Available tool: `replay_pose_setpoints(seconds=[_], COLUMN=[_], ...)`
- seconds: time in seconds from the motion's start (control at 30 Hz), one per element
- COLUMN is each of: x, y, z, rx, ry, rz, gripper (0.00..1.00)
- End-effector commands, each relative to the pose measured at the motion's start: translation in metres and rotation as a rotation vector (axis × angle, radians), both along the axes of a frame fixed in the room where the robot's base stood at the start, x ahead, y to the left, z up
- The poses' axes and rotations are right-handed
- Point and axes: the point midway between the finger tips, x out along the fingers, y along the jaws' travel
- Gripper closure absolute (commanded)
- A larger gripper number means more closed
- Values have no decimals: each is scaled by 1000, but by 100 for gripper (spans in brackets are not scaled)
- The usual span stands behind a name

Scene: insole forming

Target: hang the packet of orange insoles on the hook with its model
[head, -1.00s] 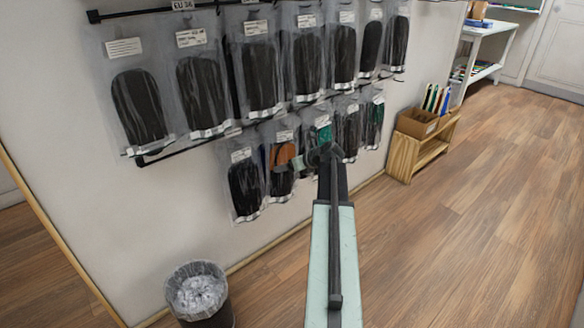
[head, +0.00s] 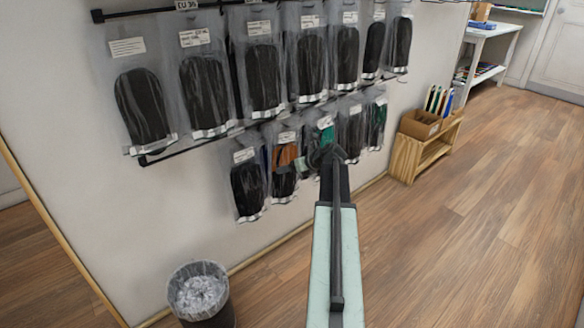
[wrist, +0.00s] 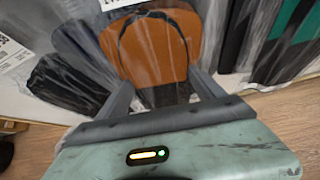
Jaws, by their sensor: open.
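The packet of orange insoles (head: 286,155) shows in the lower row on the wall rack, second from the left, with dark insoles beside and below it. In the wrist view, its orange insole (wrist: 155,45) stands upright in clear film just beyond my fingers. My gripper (wrist: 162,88) is open, with one finger on each side of the packet's lower part, and no firm hold shows. In the head view, my forearm partly hides the gripper. The packet's top and its hook are too small or out of view to tell whether it hangs on the hook.
Black insole packets (head: 264,80) fill the upper row. A teal insole packet (head: 326,135) hangs just right of the orange one, close to my gripper. A bin (head: 200,292) stands below left, and a wooden shelf (head: 425,150) right. The floor is clear on the right.

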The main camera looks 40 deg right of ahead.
Motion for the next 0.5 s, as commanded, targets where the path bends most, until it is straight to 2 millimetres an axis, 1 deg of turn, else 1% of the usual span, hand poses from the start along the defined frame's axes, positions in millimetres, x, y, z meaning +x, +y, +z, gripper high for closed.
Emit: replay_pose_setpoints(seconds=[0.03, 0.07, 0.1, 0.37, 0.5], x=[0, 0, 0, -1, -11], y=[0, 0, 0, 0, 0], z=[0, 0, 0, 1, 11], rx=[0, 0, 0, -1, 0], ry=[0, 0, 0, 0, 0], rz=[0, 0, 0, -1, -1], gripper=[14, 6, 0, 0, 0])
